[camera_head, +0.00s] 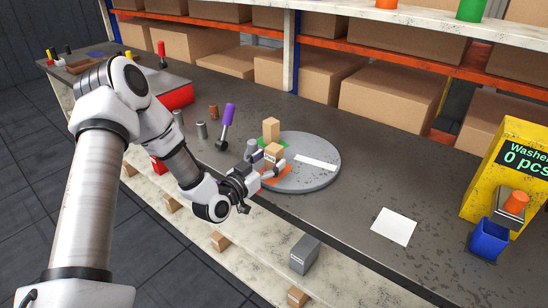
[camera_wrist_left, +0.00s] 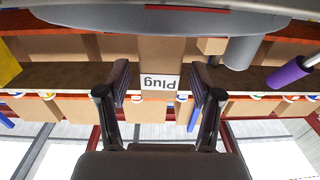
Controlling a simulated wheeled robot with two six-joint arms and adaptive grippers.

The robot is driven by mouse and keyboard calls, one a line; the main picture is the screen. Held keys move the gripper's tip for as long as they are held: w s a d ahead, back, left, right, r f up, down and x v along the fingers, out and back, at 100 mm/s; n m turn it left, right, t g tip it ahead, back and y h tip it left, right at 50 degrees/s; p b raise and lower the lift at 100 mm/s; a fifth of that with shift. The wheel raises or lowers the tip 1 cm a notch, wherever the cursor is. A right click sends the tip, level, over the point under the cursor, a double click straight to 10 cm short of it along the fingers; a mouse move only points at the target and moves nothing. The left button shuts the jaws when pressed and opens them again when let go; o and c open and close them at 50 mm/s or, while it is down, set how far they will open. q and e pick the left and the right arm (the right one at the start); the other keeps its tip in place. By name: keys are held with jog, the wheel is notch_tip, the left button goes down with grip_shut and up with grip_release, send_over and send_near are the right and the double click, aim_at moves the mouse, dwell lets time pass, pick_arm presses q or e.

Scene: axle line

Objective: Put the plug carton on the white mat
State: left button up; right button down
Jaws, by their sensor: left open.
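The plug carton (camera_head: 273,150) is a small tan box standing upright on the grey round turntable (camera_head: 322,180), by an orange patch. In the left wrist view, which is upside down, the carton (camera_wrist_left: 160,55) shows a white "Plug" label. My left gripper (camera_head: 265,167) is open at the carton, with a finger on each side of it. The wrist view shows gaps between the fingers (camera_wrist_left: 160,85) and the carton. The white mat (camera_head: 393,227) lies flat and empty on the dark bench, right of the turntable. My right gripper is not in view.
Another tan carton (camera_head: 271,128) stands behind on a green patch. A grey cylinder (camera_wrist_left: 243,52) and a purple-handled tool (camera_head: 226,122) are nearby. A blue bin (camera_head: 489,240) and yellow washer box (camera_head: 508,170) stand right of the mat. Bench between turntable and mat is clear.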

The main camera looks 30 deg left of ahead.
aim_at(270, 151)
pick_arm(q)
jog(key=shift+o, duration=0.6)
jog(key=s, duration=0.4)
jog(key=shift+s+a, duration=0.3)
jog(key=shift+s, duration=0.1)
jog(key=w+r+p, duration=0.1)
jog(key=w, duration=0.1)
jog(key=w+r+p, duration=0.1)
jog(key=w, duration=0.2)
jog(key=w+r+p, duration=0.1)
jog(key=w, duration=0.1)
jog(key=shift+w+d, duration=0.3)
jog(key=shift+d, duration=0.1)
grip_shut()
